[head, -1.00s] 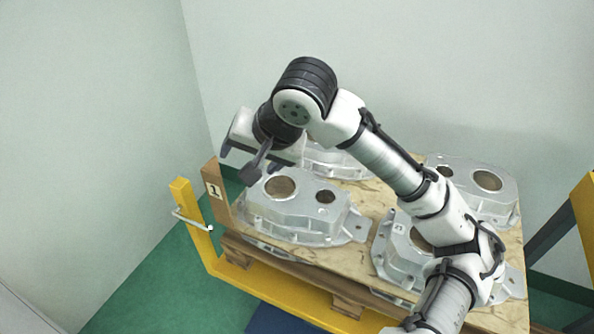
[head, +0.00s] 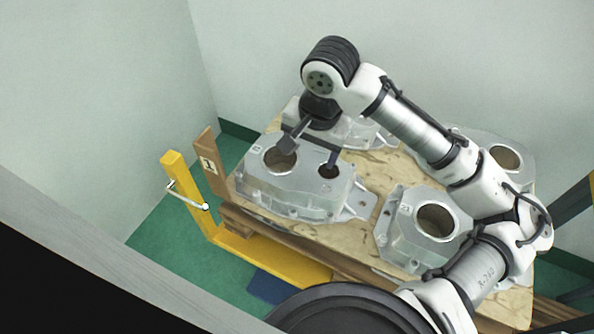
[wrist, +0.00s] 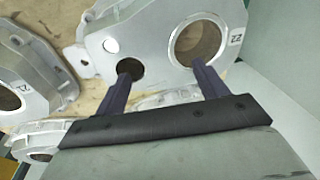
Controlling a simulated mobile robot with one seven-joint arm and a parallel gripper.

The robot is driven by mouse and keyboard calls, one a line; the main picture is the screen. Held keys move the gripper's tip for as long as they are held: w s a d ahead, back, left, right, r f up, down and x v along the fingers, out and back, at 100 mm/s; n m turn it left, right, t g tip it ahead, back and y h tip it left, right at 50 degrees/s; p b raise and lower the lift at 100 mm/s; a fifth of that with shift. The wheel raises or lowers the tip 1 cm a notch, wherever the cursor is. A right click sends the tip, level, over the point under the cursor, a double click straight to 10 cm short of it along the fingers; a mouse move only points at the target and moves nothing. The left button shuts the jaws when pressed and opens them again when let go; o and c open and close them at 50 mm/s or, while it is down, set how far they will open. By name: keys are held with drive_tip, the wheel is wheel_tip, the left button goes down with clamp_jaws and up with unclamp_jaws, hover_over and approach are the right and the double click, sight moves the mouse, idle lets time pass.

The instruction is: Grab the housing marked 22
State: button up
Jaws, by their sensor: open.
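The housing marked 22 (head: 305,195) is a silver casting with a large bore and a smaller bore, at the front left of the pallet in the head view. It also shows in the wrist view (wrist: 150,25), its 22 tag beside the large bore. My gripper (head: 310,153) is open and empty over this housing, one finger by the large bore and the other by the small bore. In the wrist view my gripper (wrist: 164,66) shows the same. I cannot tell whether the fingertips reach into the bores or hang above them.
A housing marked 21 (head: 398,235) stands to the right; it also shows at the left of the wrist view (wrist: 45,65). Another housing (head: 350,130) is behind my gripper, and one (head: 515,150) is at the back right. A brown post (head: 212,165) stands at the pallet's left corner, near a yellow frame (head: 180,180).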

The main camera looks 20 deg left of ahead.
drive_tip(key=shift+w+a+f+p, duration=0.1)
drive_tip(key=shift+f+p, duration=0.05)
drive_tip(key=shift+f, duration=1.2)
drive_tip(key=shift+w+a+f+p, duration=0.1)
drive_tip(key=shift+f+p, duration=0.05)
drive_tip(key=shift+f, duration=1.2)
clamp_jaws()
drive_tip(key=shift+r, duration=0.15)
